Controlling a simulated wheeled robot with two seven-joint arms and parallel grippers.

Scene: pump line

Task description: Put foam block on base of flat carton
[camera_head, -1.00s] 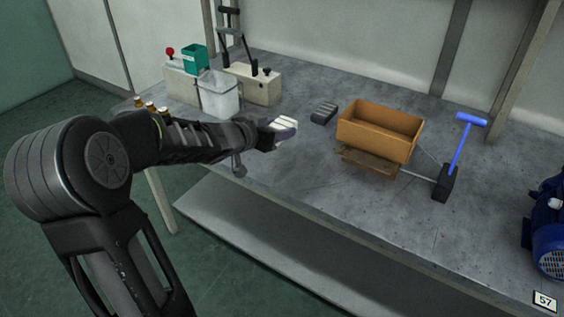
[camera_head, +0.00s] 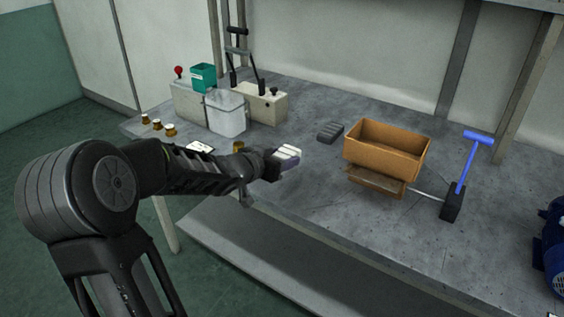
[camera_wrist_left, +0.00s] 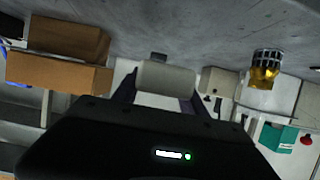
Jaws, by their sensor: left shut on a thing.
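My left gripper (camera_head: 283,157) is shut on a pale block, which looks like the foam block (camera_head: 289,153), and holds it over the bench's front part. In the left wrist view the pale block (camera_wrist_left: 165,78) sits between the two fingers (camera_wrist_left: 160,88). The carton (camera_head: 386,155) is a brown, open-topped box on the bench, to the right of the held block and apart from it. A brown flap or panel (camera_head: 376,181) shows low at its front. The carton also shows at left in the wrist view (camera_wrist_left: 58,78). The carton's inside floor is hidden. My right gripper is out of view.
A dark ridged block (camera_head: 330,132) lies left of the carton. A blue-handled tool (camera_head: 474,165) stands right of it, and a blue motor (camera_head: 552,245) at the far right. Bins and small amber-brown items are at left. The bench (camera_head: 330,225) is clear in front.

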